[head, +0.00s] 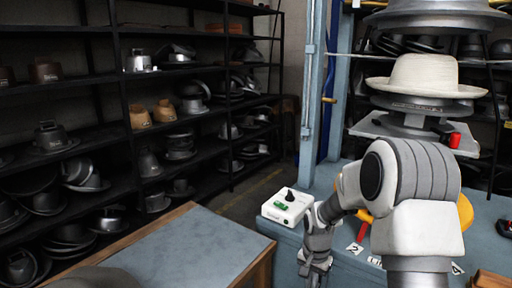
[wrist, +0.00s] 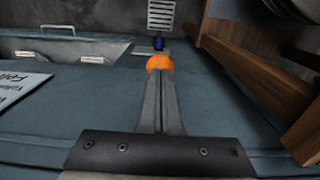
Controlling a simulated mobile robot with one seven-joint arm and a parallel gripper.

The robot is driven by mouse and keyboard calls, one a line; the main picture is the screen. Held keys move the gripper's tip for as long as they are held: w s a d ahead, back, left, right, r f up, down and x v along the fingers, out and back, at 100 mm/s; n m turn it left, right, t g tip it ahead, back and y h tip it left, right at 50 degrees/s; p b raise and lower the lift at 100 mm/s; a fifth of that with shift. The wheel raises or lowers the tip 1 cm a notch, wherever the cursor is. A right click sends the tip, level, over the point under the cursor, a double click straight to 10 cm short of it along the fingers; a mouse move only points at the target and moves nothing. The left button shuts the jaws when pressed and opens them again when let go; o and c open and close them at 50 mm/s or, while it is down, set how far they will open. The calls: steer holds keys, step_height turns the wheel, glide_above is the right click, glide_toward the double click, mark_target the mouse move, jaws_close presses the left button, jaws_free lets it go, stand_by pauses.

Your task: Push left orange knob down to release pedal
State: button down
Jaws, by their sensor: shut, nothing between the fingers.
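An orange knob (wrist: 159,63) shows in the wrist view, just beyond the tips of my gripper (wrist: 160,78). The fingers are together with nothing between them and point straight at the knob. I cannot tell whether the tips touch it. A small blue part (wrist: 158,43) shows just beyond the knob. In the head view my gripper (head: 315,265) hangs low in front of the blue-grey press body, and the orange knob cannot be made out there. I cannot pick out the pedal in either view.
The press holds a cream hat (head: 423,78), with a red knob (head: 455,140) below it. A white control box (head: 287,206) sits left of my arm. A table (head: 185,250) stands front left, before shelves of hats. A wooden piece (wrist: 235,65) lies right in the wrist view.

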step_height(320, 180, up, 7)
steer(key=p, duration=0.5)
steer(key=shift+r, duration=0.15)
stand_by(0.5)
steer(key=s+r+n+t, duration=0.1)
steer(key=s+r+n, duration=0.1)
steer(key=s+r, duration=0.5)
steer(key=s+r+n+t, duration=0.2)
steer(key=s+r, duration=0.1)
steer(key=r, duration=0.8)
steer(key=s+r+n+t, duration=0.1)
steer(key=s+r+n, duration=0.15)
steer(key=s, duration=0.45)
steer(key=s+r+n+t, duration=0.1)
steer(key=s+r+t, duration=0.15)
steer(key=s, duration=0.55)
step_height(320, 180, up, 14)
steer(key=a+p, duration=0.1)
steer(key=p, duration=1.2)
steer(key=shift+s+g, duration=0.2)
steer(key=shift+g, duration=0.25)
